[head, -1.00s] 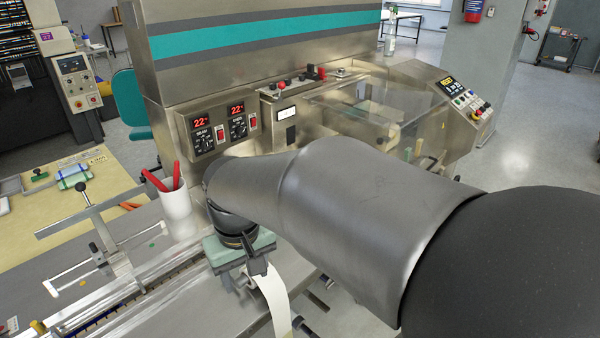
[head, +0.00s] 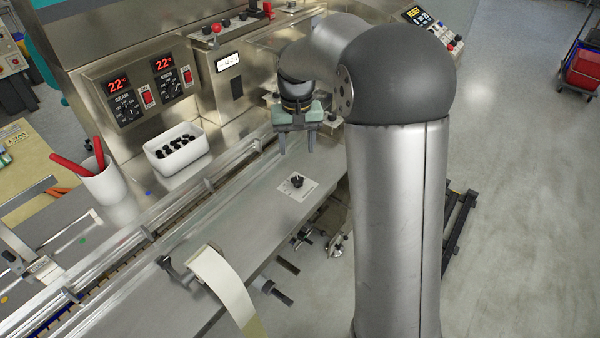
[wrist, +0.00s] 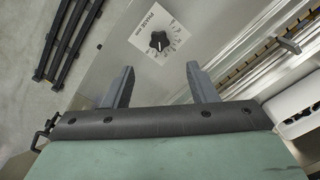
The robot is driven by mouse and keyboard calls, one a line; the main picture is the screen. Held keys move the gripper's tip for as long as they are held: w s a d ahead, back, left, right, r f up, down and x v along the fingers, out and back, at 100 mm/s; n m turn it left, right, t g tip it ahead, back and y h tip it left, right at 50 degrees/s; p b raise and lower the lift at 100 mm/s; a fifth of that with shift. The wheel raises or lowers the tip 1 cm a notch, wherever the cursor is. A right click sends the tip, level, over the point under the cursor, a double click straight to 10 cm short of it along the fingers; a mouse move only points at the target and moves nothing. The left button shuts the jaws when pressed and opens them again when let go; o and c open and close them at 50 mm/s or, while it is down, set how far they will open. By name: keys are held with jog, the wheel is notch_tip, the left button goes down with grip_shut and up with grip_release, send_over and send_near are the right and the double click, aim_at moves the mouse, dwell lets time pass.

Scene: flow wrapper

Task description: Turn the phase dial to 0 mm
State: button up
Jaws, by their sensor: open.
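The phase dial (head: 297,181) is a small black knob on a white scale plate, set on the grey machine table in the head view. In the wrist view the dial (wrist: 158,40) shows beyond my fingertips, with the word PHASE on its plate; the small marks are too fine to read. My gripper (head: 297,150) points down above the table, behind and a little above the dial in the head view. Its two dark fingers (wrist: 160,78) are apart, with nothing between them and not touching the dial.
A white bin (head: 174,149) of black parts and a white cup (head: 106,184) with red-handled tools stand along the machine. A metal rail runs left of the dial. A paper strip (head: 222,283) hangs over the table's front edge. The table around the dial is clear.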

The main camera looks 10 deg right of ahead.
aim_at(298, 179)
notch_tip(298, 179, down, 11)
jog(key=shift+r+p, duration=0.1)
jog(key=shift+p, duration=0.25)
jog(key=c, duration=1)
